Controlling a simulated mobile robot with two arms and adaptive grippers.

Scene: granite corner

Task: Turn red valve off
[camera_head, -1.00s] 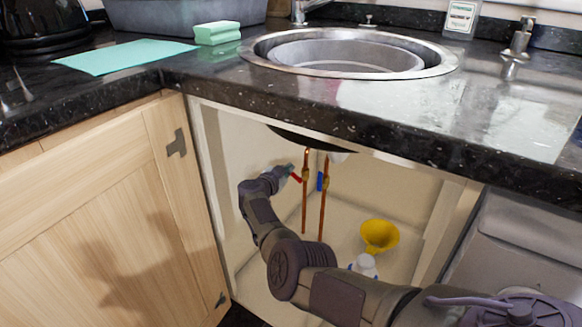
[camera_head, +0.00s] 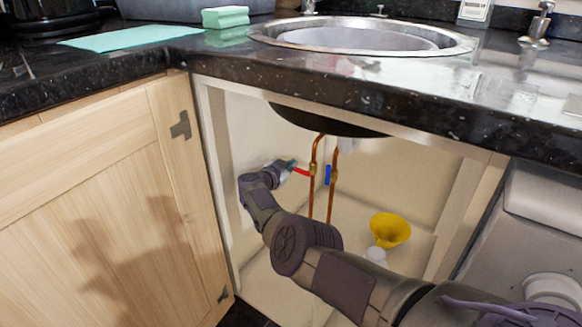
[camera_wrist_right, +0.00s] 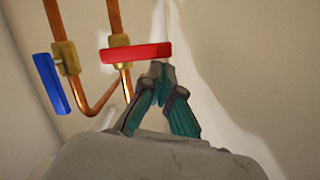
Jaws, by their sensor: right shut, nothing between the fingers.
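The red valve handle (camera_head: 302,171) is on the left copper pipe under the sink. It points left from the pipe, sloping slightly. In the right wrist view the red handle (camera_wrist_right: 136,52) lies across its brass valve body. My right gripper (camera_head: 289,165) is just left of the handle's free end. In the wrist view my right gripper (camera_wrist_right: 161,72) is shut and empty, its fingertips close under the handle's right end. I cannot tell if they touch. The blue valve handle (camera_head: 327,174) runs along the right copper pipe. My left gripper is out of view.
The open wooden door (camera_head: 105,205) is at left. The granite counter edge (camera_head: 350,95) and sink bowl (camera_head: 325,121) are above.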

